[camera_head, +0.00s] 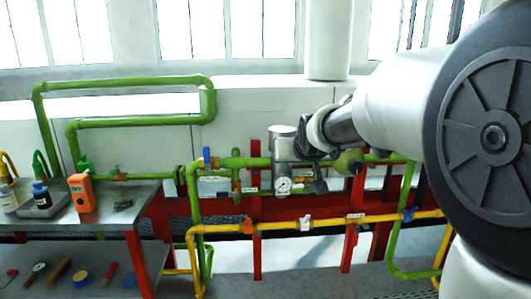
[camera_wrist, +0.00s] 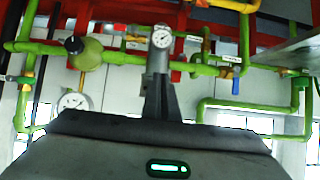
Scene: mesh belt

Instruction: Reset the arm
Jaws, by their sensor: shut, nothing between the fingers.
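My arm reaches in from the right in the head view, in front of the pipework. In that view the gauge (camera_wrist: 162,37) lies just beyond the fingertips. I cannot tell whether the fingers touch the cylinder. The arm hides part of the pipes on the right.
Green pipes (camera_head: 130,123) and a yellow pipe (camera_head: 280,224) with valves run across red posts (camera_head: 257,255). At left, a metal bench (camera_head: 120,218) holds an orange device (camera_head: 82,193) and bottles; tools lie on its lower shelf. Clear floor shows below the yellow pipe.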

